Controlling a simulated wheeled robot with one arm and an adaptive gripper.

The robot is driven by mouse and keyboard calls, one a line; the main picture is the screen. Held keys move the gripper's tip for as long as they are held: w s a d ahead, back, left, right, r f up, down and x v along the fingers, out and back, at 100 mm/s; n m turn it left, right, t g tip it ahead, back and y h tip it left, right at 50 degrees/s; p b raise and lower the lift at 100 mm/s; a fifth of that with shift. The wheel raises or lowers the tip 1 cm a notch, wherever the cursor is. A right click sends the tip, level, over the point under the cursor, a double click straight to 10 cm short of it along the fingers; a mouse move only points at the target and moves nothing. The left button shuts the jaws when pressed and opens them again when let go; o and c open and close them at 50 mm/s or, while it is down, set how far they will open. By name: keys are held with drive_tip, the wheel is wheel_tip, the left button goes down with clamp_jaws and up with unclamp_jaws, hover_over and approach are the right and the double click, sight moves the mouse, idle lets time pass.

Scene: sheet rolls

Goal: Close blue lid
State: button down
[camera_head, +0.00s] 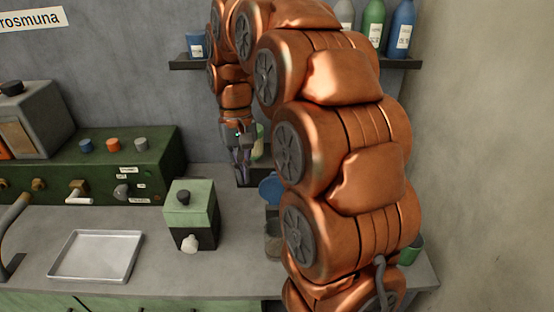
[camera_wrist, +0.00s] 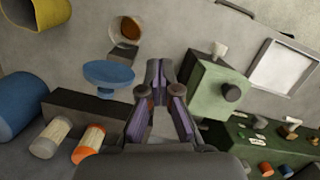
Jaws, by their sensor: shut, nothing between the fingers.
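The blue lid (camera_head: 271,188) is a round disc, partly hidden behind my arm in the head view. It stands raised behind a glass jar (camera_head: 273,240), which is also partly hidden. In the wrist view the blue lid (camera_wrist: 108,73) is left of my fingers, and the jar (camera_wrist: 125,32) with brown contents is above it. The lid is not over the jar's mouth; whether a hinge joins them I cannot tell. My gripper (camera_head: 242,178) points down, shut and empty, near the wall and a little left of the lid. My gripper's fingers (camera_wrist: 163,72) show no contact with the lid.
A green box machine (camera_head: 190,212) stands left of the jar. A metal tray (camera_head: 96,255) lies further left on the counter. A dark block with canisters (camera_wrist: 85,118) is near the lid. A shelf (camera_head: 190,64) with bottles is above.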

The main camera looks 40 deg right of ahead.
drive_tip(key=m+p, duration=0.2)
approach(276, 188)
drive_tip(key=w+a+r, duration=0.2)
drive_tip(key=w+r, duration=0.1)
drive_tip(key=w, duration=0.2)
drive_tip(key=w+d+m+y+p, duration=0.1)
drive_tip(key=w+d+m+p, duration=0.15)
drive_tip(key=d, duration=0.75)
drive_tip(key=s+a+f+b, duration=0.3)
drive_tip(key=s+a+f, duration=0.1)
drive_tip(key=f, duration=0.6)
drive_tip(key=shift+s+a+b, duration=0.2)
drive_tip(key=shift+a+b, duration=0.1)
drive_tip(key=shift+f, duration=0.15)
